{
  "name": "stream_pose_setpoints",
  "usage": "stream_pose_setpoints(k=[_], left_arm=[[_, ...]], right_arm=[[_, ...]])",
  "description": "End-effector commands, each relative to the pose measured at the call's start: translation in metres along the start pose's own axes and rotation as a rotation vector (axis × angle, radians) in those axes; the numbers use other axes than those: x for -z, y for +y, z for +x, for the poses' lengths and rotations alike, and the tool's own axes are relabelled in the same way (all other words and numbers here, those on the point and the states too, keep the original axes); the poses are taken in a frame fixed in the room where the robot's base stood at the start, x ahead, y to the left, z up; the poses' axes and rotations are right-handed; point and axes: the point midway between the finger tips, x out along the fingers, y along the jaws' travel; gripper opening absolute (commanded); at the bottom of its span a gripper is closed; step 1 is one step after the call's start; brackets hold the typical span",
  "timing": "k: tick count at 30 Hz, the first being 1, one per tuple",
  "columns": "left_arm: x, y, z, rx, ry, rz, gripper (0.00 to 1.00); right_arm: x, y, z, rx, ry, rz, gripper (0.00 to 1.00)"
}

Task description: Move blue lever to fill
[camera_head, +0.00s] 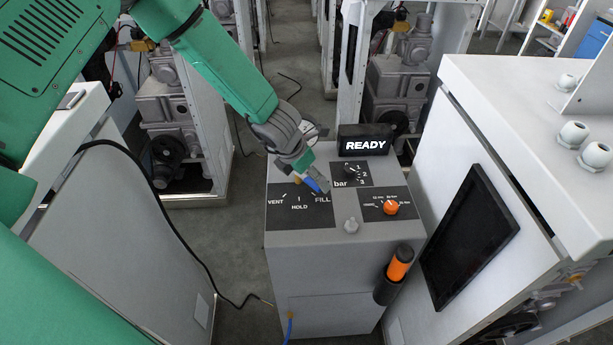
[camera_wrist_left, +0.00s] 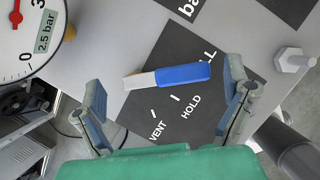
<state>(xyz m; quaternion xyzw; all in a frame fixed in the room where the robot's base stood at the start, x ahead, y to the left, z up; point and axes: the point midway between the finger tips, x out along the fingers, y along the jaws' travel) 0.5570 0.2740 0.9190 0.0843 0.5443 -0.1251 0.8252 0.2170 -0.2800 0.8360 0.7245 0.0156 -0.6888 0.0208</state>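The blue lever (camera_wrist_left: 184,74), with a pale silver shank, sits over a black plate (camera_head: 290,213) marked VENT, HOLD and FILL on the grey dispenser top. In the left wrist view its blue end is beside the partly covered FILL label. My left gripper (camera_wrist_left: 165,76) is open, with one finger on each side of the lever. The right-hand finger is close to the blue end; contact cannot be told. In the head view my left gripper (camera_head: 312,180) is low over the plate and partly hides the lever. My right gripper is not in view.
A READY display (camera_head: 365,144) stands behind the panel. A black bar knob (camera_head: 352,174), an orange knob (camera_head: 390,207) and a grey post (camera_head: 351,226) are to the right. A round gauge (camera_wrist_left: 30,35) shows in the left wrist view. A cabinet with a dark screen (camera_head: 470,235) stands at right.

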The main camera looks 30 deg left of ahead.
Motion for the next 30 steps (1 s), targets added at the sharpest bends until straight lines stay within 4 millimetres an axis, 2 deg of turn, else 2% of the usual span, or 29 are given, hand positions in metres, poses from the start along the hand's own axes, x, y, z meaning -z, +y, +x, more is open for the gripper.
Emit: stream_pose_setpoints(k=[7, 11, 14, 24, 30], left_arm=[[0.005, -0.002, 0.001, 0.004, 0.007, 0.002, 1.0], [0.005, -0.002, -0.006, 0.004, 0.008, 0.002, 1.0], [0.004, -0.001, -0.021, 0.004, 0.007, 0.003, 1.0], [0.001, 0.0, -0.09, 0.003, 0.005, 0.003, 1.0], [0.001, 0.0, -0.111, 0.004, 0.007, 0.003, 1.0]], right_arm=[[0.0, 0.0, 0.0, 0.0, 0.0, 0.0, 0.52], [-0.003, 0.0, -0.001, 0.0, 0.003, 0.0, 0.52], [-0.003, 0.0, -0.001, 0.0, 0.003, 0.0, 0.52], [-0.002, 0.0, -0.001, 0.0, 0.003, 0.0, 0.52], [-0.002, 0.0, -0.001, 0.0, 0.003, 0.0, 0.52]])
